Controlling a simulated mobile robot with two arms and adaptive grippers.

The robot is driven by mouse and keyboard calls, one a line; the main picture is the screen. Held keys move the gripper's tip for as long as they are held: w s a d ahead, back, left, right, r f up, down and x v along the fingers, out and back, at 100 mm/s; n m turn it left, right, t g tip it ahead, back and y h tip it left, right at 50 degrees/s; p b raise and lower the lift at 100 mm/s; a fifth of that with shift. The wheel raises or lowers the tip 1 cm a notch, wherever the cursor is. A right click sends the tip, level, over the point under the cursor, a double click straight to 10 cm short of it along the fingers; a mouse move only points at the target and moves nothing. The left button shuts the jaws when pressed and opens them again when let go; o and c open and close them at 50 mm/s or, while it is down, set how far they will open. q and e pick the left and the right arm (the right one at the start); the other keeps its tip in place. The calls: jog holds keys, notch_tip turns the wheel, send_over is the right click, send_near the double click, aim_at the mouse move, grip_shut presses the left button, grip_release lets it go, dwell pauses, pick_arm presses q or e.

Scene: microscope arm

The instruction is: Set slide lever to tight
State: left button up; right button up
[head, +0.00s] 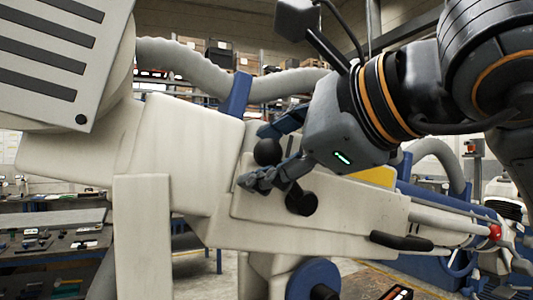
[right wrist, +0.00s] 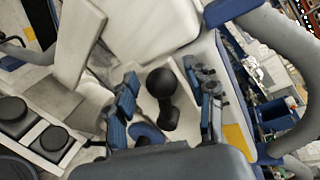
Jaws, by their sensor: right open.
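The slide lever shows as a black ball knob (head: 267,151) on the side of the white microscope arm (head: 265,229). My right gripper (head: 259,155) is open, with one finger above the knob and the other below it. In the right wrist view the knob (right wrist: 160,83) sits between the two blue-grey fingers (right wrist: 165,98), with gaps on both sides. Its short black stem and round base (right wrist: 168,119) show below it. I cannot tell if a finger touches the lever. My left gripper is not in view.
A black round knob (head: 301,202) sits just below the fingers. A black handle (head: 401,241) and a red knob (head: 494,232) are at the right. A white upright panel (head: 143,240) stands at left. Shelves with boxes (head: 220,57) are far behind.

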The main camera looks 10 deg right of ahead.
jog(key=v, duration=1.2)
